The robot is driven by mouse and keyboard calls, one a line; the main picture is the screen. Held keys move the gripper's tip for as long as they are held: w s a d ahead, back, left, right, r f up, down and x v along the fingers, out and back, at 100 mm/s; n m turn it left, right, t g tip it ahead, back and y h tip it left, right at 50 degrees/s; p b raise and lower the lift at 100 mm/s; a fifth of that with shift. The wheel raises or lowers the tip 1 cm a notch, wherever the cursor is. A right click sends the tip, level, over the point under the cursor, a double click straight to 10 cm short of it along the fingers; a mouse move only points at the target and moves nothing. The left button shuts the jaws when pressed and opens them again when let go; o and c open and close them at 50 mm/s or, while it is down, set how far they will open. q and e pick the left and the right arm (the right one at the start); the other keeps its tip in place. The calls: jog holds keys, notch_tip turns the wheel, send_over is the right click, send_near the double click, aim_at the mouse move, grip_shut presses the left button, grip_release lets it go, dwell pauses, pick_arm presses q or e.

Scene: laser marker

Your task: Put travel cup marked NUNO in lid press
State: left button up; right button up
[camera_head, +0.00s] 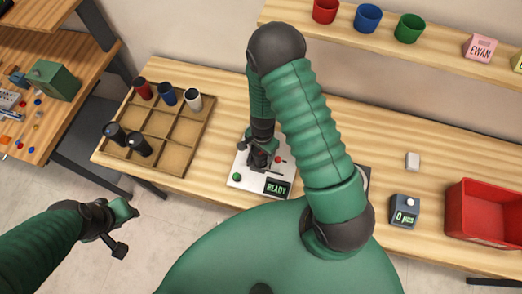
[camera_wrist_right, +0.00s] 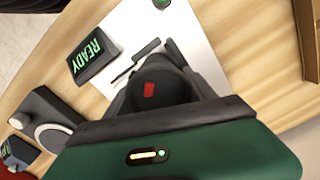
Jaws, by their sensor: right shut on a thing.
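My right gripper (camera_head: 262,158) is over the white base plate (camera_head: 240,181) of a station with a "READY" display (camera_head: 278,188). It is shut on a dark round thing (camera_wrist_right: 150,92) with a red patch on its top, which looks like a travel cup. In the head view my gripper and arm hide most of it. No name NUNO can be read on it, and I cannot tell whether it touches the plate. My left gripper (camera_head: 118,228) hangs at the lower left, away from the table; its jaws are unclear.
A compartment tray (camera_head: 180,157) at the left holds several cups, red, blue, white and dark. A counter reading "0 pcs" (camera_head: 404,212) and a red bin (camera_head: 487,212) stand at the right. A shelf (camera_head: 440,60) behind holds coloured cups and an EWAN block (camera_head: 480,47).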

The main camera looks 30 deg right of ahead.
jog(key=shift+w+a, duration=0.15)
jog(key=shift+w, duration=0.05)
jog(key=o, duration=0.4)
jog(key=shift+s+a+r, duration=0.1)
jog(key=shift+a+r, duration=0.05)
jog(key=o, duration=0.4)
jog(key=shift+s+a+r, duration=0.2)
jog(key=shift+s+a, duration=0.05)
jog(key=shift+s, duration=0.05)
jog(key=shift+w+d+f, duration=0.1)
jog(key=shift+w+d, duration=0.05)
jog(key=shift+d, duration=0.05)
jog(key=shift+w+d+r, duration=0.1)
jog(key=shift+r, duration=0.15)
pick_arm(q)
jog(key=shift+a, duration=0.5)
pick_arm(e)
jog(key=shift+s+a+r+n+t, duration=0.45)
jog(key=shift+s+a+r+n, duration=0.35)
jog(key=shift+r+n, duration=2.2)
jog(key=shift+s+a+r+n+t, duration=0.6)
jog(key=shift+r+n, duration=1.2)
jog(key=shift+r, duration=2.35)
jog(key=shift+s+a+r+n+t, duration=0.25)
jog(key=shift+s+a+r+n, duration=0.65)
jog(key=shift+r+n, duration=2.1)
